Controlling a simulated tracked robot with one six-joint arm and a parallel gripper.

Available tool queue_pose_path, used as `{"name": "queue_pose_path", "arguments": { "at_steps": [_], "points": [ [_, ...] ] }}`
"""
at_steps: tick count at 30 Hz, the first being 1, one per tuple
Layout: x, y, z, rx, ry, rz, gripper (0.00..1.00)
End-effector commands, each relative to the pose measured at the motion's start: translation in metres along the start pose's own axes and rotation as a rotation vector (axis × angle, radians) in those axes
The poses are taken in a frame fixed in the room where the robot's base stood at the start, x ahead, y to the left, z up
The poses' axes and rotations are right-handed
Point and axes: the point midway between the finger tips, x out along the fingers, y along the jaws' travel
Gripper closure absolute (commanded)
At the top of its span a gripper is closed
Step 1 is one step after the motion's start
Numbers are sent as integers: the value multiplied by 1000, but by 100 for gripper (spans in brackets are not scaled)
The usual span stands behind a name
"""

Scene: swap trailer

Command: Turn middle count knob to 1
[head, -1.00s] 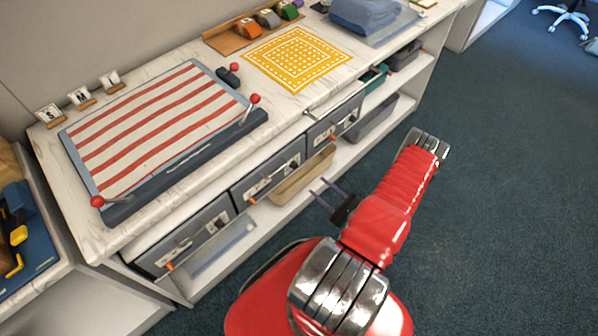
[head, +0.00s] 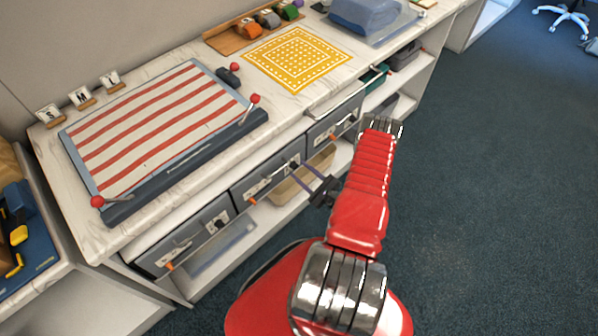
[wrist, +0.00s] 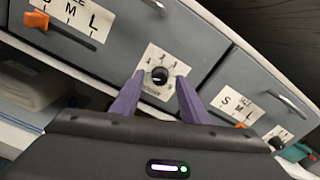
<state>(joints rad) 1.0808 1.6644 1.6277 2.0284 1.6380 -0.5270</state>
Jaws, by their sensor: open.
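In the wrist view the middle drawer's count knob (wrist: 159,75) is a small black dial on a white label with numbers around its upper side. Its pointer direction is too small to tell. My gripper (wrist: 161,84) is open, with its two purple fingers on either side of the knob in the picture. Whether they touch it I cannot tell. In the head view my gripper (head: 298,165) reaches to the right end of the middle drawer (head: 250,183), and its fingers hide part of the knob there.
An orange size slider (wrist: 37,20) sits left of the knob on the same drawer. The right-hand drawer (head: 325,130) has its own label and handle. A striped press board (head: 160,130) and a yellow patterned mat (head: 297,57) lie on the counter above.

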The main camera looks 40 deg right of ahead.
Motion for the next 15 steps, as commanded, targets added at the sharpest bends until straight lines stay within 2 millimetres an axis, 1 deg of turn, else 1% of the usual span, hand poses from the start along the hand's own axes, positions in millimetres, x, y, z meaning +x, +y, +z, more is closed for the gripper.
{"name": "queue_pose_path", "arguments": {
  "at_steps": [3,6,14,15],
  "points": [
    [8,0,0,-1,-1,1,59],
    [11,0,0,-1,0,0,59],
    [11,0,0,-1,0,0,59],
    [11,0,0,0,0,0,62]
  ]
}}
